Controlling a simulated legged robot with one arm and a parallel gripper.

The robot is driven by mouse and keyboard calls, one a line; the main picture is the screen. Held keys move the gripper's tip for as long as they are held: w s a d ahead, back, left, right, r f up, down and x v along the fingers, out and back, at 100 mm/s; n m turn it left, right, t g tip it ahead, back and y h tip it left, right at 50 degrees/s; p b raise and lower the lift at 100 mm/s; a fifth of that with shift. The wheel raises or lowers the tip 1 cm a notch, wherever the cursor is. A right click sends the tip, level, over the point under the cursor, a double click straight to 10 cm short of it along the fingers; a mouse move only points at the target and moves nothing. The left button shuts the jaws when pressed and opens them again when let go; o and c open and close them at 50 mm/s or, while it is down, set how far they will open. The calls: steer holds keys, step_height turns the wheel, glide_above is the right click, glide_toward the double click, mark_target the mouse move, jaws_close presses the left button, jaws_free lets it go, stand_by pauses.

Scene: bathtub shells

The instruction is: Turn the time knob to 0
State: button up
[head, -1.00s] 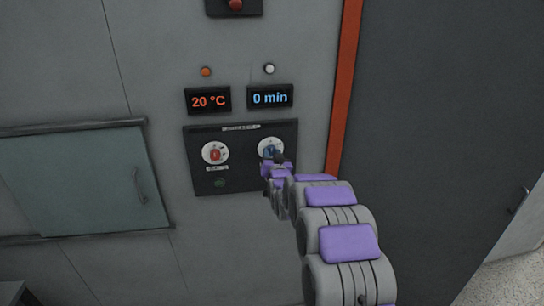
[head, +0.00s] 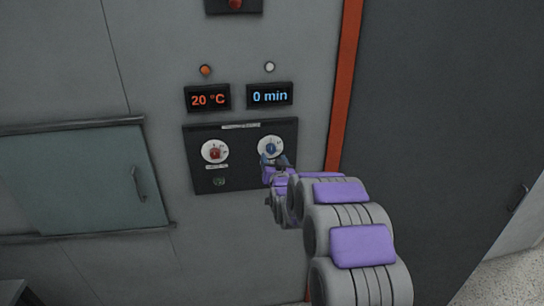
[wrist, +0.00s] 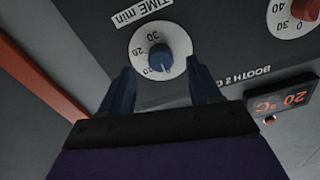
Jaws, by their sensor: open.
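The time knob (head: 270,147) is blue on a white round dial, on the right of a black control panel (head: 240,178). In the wrist view the blue knob (wrist: 160,58) shows upside down under the label "TIME min", its pale mark toward the 0 of the dial. The display (head: 270,95) above it reads "0 min". My gripper (head: 276,160) is just below the dial in the head view. In the wrist view my gripper (wrist: 162,88) has its two dark fingers spread apart, with nothing between the tips; the knob is beyond them, apart from both.
A red knob (head: 215,153) on a white dial is left of the time knob. Its display (head: 208,98) reads "20 °C". An orange lamp (head: 206,70) and a white lamp (head: 269,67) are above the displays. An orange-red strip (head: 345,85) runs down the right.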

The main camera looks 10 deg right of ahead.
steer(key=s, duration=1.3)
steer(key=shift+p, duration=0.45)
steer(key=s+f+n+g+b, duration=0.1)
steer(key=s+g, duration=0.9)
steer(key=s, duration=1.4)
steer(key=s+f+n+g, duration=0.1)
steer(key=s+g, duration=0.8)
steer(key=s, duration=1.5)
steer(key=shift+s+f+g+b, duration=0.15)
steer(key=shift+s+g+b, duration=0.1)
steer(key=shift+g+b, duration=0.15)
steer(key=shift+c, duration=0.2)
